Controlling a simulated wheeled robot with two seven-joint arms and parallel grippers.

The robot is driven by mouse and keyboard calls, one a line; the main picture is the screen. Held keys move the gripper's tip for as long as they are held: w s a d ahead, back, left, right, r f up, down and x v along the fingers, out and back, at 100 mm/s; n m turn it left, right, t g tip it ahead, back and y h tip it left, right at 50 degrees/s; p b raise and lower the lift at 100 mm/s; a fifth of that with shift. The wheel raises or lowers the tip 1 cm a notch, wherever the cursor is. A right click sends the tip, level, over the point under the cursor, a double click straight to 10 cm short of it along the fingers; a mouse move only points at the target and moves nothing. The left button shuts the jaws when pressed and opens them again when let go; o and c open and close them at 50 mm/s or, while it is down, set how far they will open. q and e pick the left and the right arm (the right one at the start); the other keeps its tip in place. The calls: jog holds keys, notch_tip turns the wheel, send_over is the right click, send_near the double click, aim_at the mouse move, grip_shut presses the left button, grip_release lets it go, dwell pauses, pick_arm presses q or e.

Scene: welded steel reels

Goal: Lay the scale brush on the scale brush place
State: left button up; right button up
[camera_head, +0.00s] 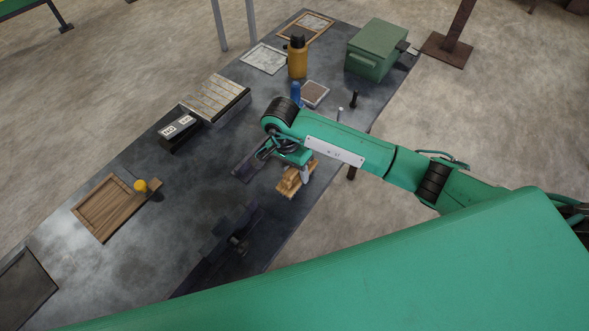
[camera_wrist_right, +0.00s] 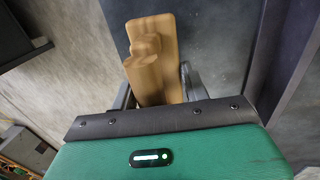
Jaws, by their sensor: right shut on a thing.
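The tan wooden thing in my right gripper (camera_wrist_right: 160,90) looks like the scale brush (camera_wrist_right: 150,55); its bristles do not show. In the head view the tan wood (camera_head: 288,183) shows below my right gripper (camera_head: 304,172), over the near right edge of the bench. The gripper is shut on it, with a finger on each side in the wrist view. Whether it touches the bench top I cannot tell. Which spot is the scale brush place I cannot tell. My left gripper is not in view.
The dark bench (camera_head: 130,245) holds a wooden tray (camera_head: 103,208), a dark vise-like block (camera_head: 222,240), a slatted block (camera_head: 215,98), a yellow bottle (camera_head: 297,60), a blue bottle (camera_head: 295,93) and a green box (camera_head: 376,49).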

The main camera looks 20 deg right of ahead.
jog(key=shift+f+b, duration=0.4)
dwell(0.7)
jog(key=o, duration=1)
jog(key=shift+r, duration=0.1)
jog(key=shift+r+p, duration=1.65)
jog(key=shift+r, duration=1.3)
